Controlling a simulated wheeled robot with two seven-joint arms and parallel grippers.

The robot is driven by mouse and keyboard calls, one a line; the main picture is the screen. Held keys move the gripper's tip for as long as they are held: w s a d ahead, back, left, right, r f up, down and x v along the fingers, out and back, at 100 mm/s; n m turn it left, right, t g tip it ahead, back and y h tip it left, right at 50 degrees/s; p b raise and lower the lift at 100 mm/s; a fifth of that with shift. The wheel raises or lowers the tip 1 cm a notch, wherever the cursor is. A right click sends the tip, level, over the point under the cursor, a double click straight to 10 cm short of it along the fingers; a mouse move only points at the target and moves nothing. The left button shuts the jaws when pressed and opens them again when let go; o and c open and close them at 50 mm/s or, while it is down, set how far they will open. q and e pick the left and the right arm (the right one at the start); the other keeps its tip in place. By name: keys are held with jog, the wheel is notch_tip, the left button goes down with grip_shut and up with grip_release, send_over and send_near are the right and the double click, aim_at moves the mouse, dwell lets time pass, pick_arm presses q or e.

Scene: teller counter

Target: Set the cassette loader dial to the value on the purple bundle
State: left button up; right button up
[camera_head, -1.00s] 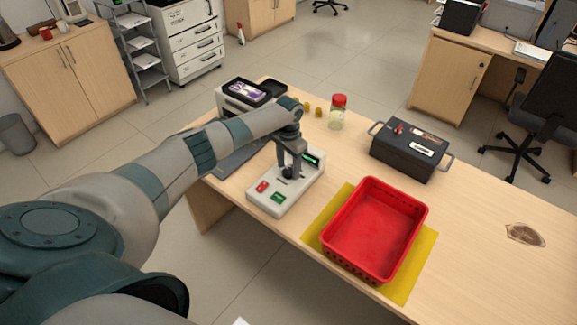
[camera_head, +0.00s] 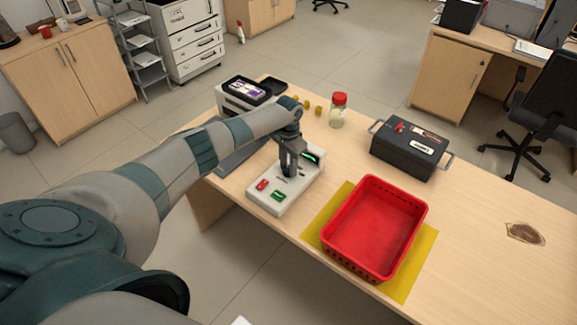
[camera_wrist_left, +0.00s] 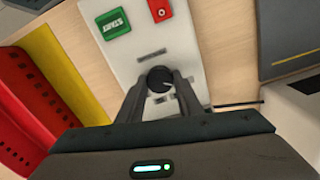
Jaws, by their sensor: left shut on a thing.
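A red basket (camera_head: 329,236) stands on a yellow mat (camera_head: 400,288) right of the loader. A dark cash box (camera_head: 408,157), a red-lidded jar (camera_head: 338,112) and small yellow items (camera_head: 318,110) stand behind. The desk's right side is mostly clear.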

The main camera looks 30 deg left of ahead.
pick_arm(q)
jog(key=m+b, duration=0.1)
jog(key=m, duration=0.2)
jog(key=shift+m, duration=0.3)
jog(key=m+b, duration=0.1)
jog(key=m, duration=0.2)
jog(key=shift+m, duration=0.3)
jog(key=m+b, duration=0.1)
jog(key=m, duration=0.3)
jog(key=shift+w+m, duration=0.1)
jog(key=shift+m, duration=0.2)
jog(key=shift+r+m+b, duration=0.1)
jog(key=shift+m+b, duration=0.6)
jog(key=shift+m, duration=1)
jog(key=o, duration=1)
jog(key=shift+o, duration=0.2)
